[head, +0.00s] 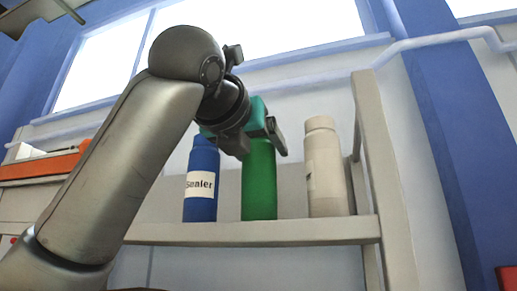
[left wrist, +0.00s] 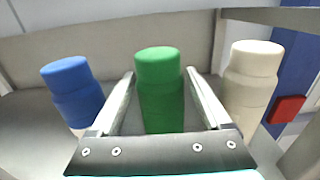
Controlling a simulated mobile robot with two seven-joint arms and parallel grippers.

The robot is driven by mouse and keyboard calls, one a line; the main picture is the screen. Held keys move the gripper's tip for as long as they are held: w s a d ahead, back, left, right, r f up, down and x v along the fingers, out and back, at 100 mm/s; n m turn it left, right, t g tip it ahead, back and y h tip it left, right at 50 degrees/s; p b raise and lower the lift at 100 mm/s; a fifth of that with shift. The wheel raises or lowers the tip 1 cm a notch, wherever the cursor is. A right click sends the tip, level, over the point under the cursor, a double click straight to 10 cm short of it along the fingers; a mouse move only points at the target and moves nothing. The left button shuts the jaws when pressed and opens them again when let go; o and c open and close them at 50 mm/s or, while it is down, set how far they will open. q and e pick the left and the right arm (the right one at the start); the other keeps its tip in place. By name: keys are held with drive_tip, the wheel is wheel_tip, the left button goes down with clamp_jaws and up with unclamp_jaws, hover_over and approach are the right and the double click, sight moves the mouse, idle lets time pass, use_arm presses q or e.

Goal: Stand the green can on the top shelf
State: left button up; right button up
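The green can (head: 259,185) stands upright on the shelf (head: 250,232), between a blue can and a cream can. My left gripper (head: 257,142) is at the can's upper part, with its arm reaching up from the left. In the left wrist view the green can (left wrist: 160,90) is between the two fingers of my left gripper (left wrist: 160,78). The fingers are spread, with a narrow gap showing on each side of the can. The gripper hides the can's top in the head view. My right gripper is not in view.
The blue can (head: 201,185), labelled "Sealer", stands close on the left. The cream can (head: 326,170) stands close on the right, near the shelf's upright post (head: 378,170). An orange-fronted box (head: 45,167) is at the far left. A red thing (left wrist: 287,109) shows beyond the shelf.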

use_arm(q)
drive_tip(key=shift+o, duration=1.3)
drive_tip(key=shift+f, duration=0.1)
